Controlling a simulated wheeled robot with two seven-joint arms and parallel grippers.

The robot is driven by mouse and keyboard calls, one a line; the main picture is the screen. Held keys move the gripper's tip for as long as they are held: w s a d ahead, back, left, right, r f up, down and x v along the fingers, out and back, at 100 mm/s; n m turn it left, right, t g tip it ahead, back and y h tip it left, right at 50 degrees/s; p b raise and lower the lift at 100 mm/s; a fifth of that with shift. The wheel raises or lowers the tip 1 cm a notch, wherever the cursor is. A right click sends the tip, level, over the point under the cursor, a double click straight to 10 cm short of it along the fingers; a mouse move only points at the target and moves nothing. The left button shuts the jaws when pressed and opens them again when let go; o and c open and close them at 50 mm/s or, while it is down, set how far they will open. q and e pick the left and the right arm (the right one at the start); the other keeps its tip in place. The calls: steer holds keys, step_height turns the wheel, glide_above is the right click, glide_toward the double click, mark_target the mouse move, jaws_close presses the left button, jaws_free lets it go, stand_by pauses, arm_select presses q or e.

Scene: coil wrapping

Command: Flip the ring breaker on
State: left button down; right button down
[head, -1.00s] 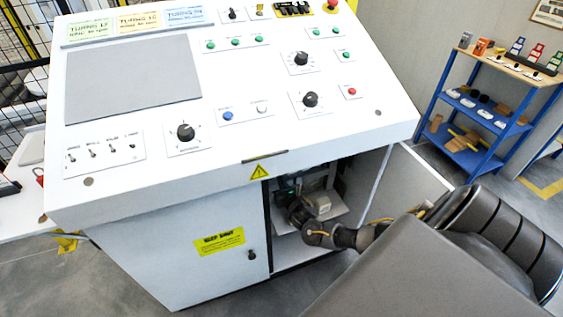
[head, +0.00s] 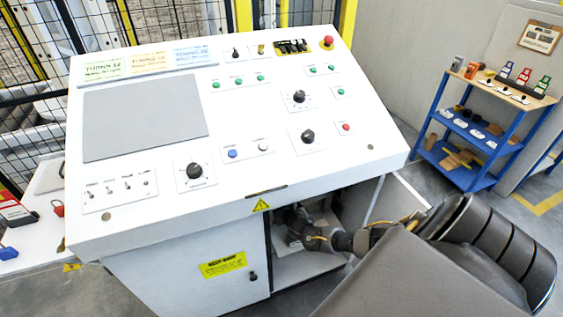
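The white control console (head: 150,225) has an open lower compartment (head: 283,281) at its front right, with its door (head: 402,196) swung out to the right. My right arm comes in from the right and reaches into this compartment. My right gripper (head: 293,226) is inside, just under the console's front edge. It is dark and small there, and its fingers cannot be made out. I cannot pick out the ring breaker; the inside is largely hidden by the console edge and my arm. My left gripper is not in view.
The sloped panel carries knobs, buttons, a row of small toggle switches (head: 120,188) and a red emergency button (head: 327,42). A closed door with a yellow label (head: 223,265) is left of the opening. A blue shelf cart (head: 470,150) stands at the right.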

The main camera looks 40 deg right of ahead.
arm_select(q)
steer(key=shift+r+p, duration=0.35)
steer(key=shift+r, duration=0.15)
arm_select(e)
steer(key=shift+r, duration=0.5)
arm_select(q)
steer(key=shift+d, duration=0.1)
